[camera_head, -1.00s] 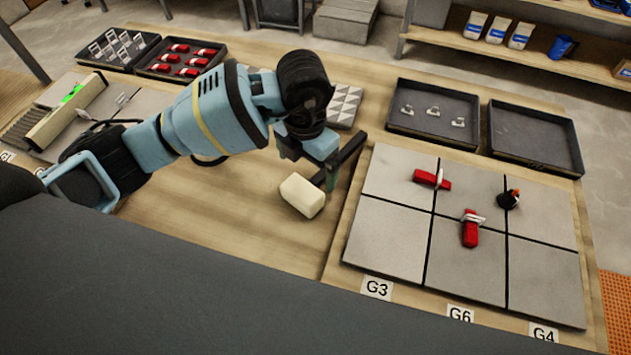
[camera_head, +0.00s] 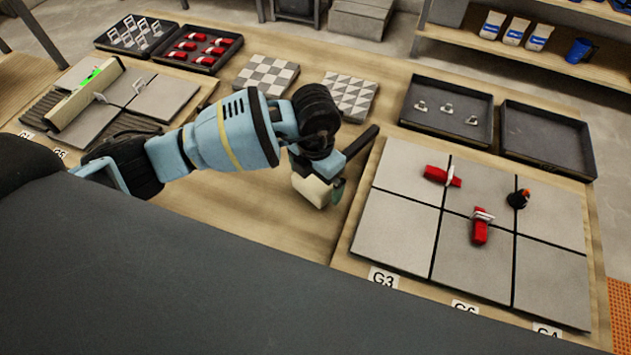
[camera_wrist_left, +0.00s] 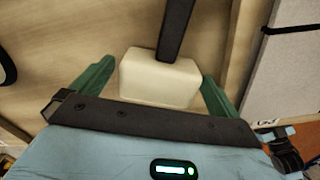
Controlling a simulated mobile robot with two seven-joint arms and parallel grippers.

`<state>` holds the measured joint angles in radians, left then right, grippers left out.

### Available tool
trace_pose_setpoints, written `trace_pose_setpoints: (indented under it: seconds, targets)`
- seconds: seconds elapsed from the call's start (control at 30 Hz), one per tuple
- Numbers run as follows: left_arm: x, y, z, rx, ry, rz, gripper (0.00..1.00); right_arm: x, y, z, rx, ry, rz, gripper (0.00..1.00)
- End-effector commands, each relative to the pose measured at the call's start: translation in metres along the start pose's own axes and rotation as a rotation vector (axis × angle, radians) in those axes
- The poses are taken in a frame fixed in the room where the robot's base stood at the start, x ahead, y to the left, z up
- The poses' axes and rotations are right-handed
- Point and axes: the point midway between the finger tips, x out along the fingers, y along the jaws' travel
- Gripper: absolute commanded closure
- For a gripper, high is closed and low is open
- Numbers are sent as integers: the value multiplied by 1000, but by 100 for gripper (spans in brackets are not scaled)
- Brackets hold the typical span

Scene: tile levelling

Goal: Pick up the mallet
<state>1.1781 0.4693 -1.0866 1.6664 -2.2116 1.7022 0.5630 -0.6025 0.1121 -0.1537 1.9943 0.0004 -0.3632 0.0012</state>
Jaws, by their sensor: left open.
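The mallet has a cream block head (camera_head: 312,187) and a dark handle (camera_head: 361,141). It lies on the wooden table, with the handle pointing away to the upper right in the head view. My left gripper (camera_head: 322,190) is down at the mallet head and partly hides it. In the left wrist view the head (camera_wrist_left: 158,80) sits between the two green fingers of my left gripper (camera_wrist_left: 158,92), which are open, one on each side. The handle (camera_wrist_left: 176,30) runs up out of that picture. My right gripper is not in view.
Grey tiles (camera_head: 395,222) with red wedges (camera_head: 480,228) and a black-and-orange item (camera_head: 518,199) lie right of the mallet. Dark trays (camera_head: 447,112) stand behind them. Patterned tiles (camera_head: 350,97) lie behind my left arm. A levelled tile area (camera_head: 165,97) is at the left.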

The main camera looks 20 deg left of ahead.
Motion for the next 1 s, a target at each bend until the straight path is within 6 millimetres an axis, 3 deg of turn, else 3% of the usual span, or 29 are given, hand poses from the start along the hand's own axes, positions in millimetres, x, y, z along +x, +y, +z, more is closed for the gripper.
trace_pose_setpoints:
  seconds: [0.27, 0.67, 1.0]
  targets:
    - [4, 0, 1, 1, -3, 0, 3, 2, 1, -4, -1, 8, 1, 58]
    - [3, 0, 0, 0, -2, 0, 55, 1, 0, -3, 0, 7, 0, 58]
    - [-2, 0, 1, 0, -5, 0, 56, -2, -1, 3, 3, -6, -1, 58]
